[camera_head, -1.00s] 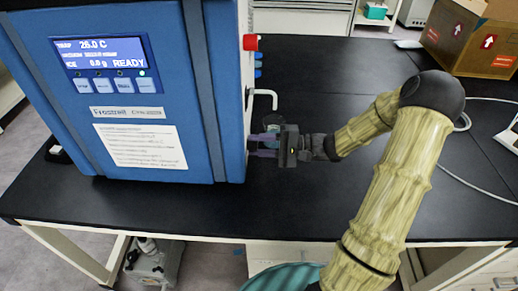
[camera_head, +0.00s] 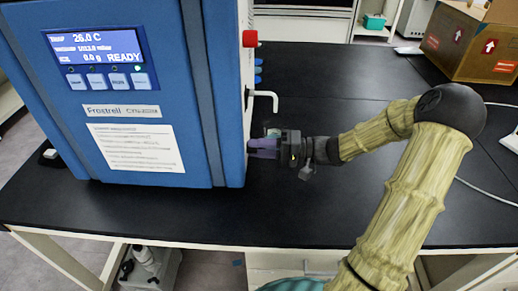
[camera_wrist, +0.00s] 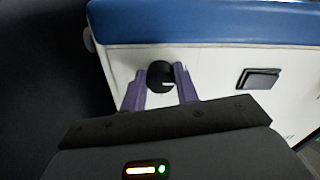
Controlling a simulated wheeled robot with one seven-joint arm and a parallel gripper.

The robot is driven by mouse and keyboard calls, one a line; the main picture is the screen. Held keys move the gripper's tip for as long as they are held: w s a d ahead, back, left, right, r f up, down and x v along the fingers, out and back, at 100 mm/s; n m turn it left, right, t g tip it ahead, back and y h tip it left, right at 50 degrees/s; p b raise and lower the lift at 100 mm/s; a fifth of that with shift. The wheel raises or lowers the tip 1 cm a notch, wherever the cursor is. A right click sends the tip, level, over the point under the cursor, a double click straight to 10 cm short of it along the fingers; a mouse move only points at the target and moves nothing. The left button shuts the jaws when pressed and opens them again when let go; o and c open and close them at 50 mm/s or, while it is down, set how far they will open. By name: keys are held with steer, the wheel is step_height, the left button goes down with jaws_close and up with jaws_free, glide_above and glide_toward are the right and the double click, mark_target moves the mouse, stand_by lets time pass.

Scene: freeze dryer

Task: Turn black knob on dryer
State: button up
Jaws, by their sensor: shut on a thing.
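The blue freeze dryer (camera_head: 160,90) stands on the black bench at the left, its display reading READY. My gripper (camera_head: 262,148) is at the dryer's right side, low down, with its purple fingers pointing at the side wall. In the wrist view the black knob (camera_wrist: 159,74) sits on the dryer's white side wall, between the tips of the two purple fingers of my gripper (camera_wrist: 160,82). The fingers are shut on the knob. In the head view the knob is hidden by the fingers and the dryer's edge.
A red knob (camera_head: 250,38) and a white bent pipe (camera_head: 266,98) stick out of the dryer's side above my gripper. A dark rectangular fitting (camera_wrist: 259,78) is on the side wall. A cardboard box (camera_head: 472,42) stands at the back right. The bench (camera_head: 330,90) behind my arm is clear.

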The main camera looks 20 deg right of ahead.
steer(key=shift+d, duration=0.1)
steer(key=o, duration=1)
steer(key=shift+c, duration=0.2)
steer(key=shift+d, duration=0.1)
steer(key=p+v, duration=0.1)
steer(key=v, duration=1.6)
steer(key=shift+r+p, duration=0.15)
steer(key=shift+p, duration=0.15)
